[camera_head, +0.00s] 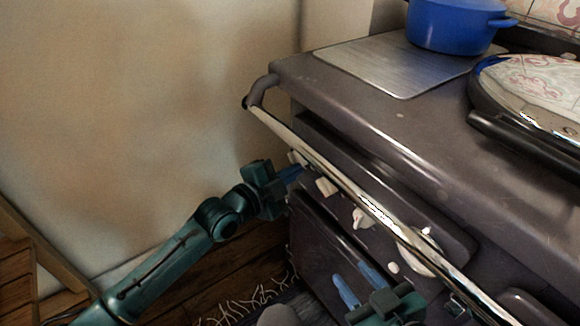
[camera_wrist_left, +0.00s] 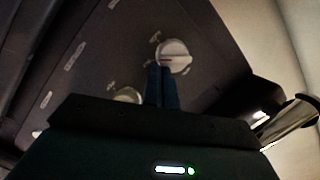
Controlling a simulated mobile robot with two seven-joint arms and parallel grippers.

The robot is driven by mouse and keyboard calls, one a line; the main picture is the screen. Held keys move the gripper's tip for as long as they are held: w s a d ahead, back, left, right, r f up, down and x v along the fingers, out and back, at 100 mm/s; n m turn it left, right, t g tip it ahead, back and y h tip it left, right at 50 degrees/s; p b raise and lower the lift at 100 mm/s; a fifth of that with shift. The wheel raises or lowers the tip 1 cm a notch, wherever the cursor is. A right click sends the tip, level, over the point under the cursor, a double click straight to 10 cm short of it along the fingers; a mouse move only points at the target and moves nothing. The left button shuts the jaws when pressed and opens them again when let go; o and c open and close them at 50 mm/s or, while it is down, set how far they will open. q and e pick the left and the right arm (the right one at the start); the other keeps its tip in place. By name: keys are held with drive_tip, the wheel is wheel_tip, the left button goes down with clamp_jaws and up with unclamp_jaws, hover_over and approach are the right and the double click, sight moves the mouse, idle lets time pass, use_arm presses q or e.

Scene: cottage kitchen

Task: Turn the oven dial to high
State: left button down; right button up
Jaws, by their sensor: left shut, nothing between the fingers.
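In the left wrist view a round white dial (camera_wrist_left: 175,54) with a reddish mark sits on the dark oven panel. A second pale dial (camera_wrist_left: 127,95) is lower left, partly hidden by my gripper. My left gripper (camera_wrist_left: 161,69) is shut and empty, its blue fingertips at the first dial's lower left edge; contact cannot be told. In the head view my left gripper (camera_head: 298,172) is at the panel's left end, beside a small white knob (camera_head: 326,186). My right gripper (camera_head: 359,284) is open and empty, low in front of the oven door. Dial labels are too small to read.
A long metal rail (camera_head: 345,185) runs across the front of the stove, above the knobs. A blue pot (camera_head: 450,25) and a round shiny lid (camera_head: 530,90) are on top. A bare wall (camera_head: 150,110) stands at the left.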

use_arm(q)
drive_tip(key=shift+w+f+m+t+h, duration=0.15)
drive_tip(key=shift+f+m+t, duration=0.25)
drive_tip(key=shift+m, duration=0.85)
drive_tip(key=shift+s+f+m+t+h, duration=0.15)
drive_tip(key=shift+f+m+t, duration=0.2)
drive_tip(key=shift+m, duration=0.9)
idle(3.1)
idle(0.3)
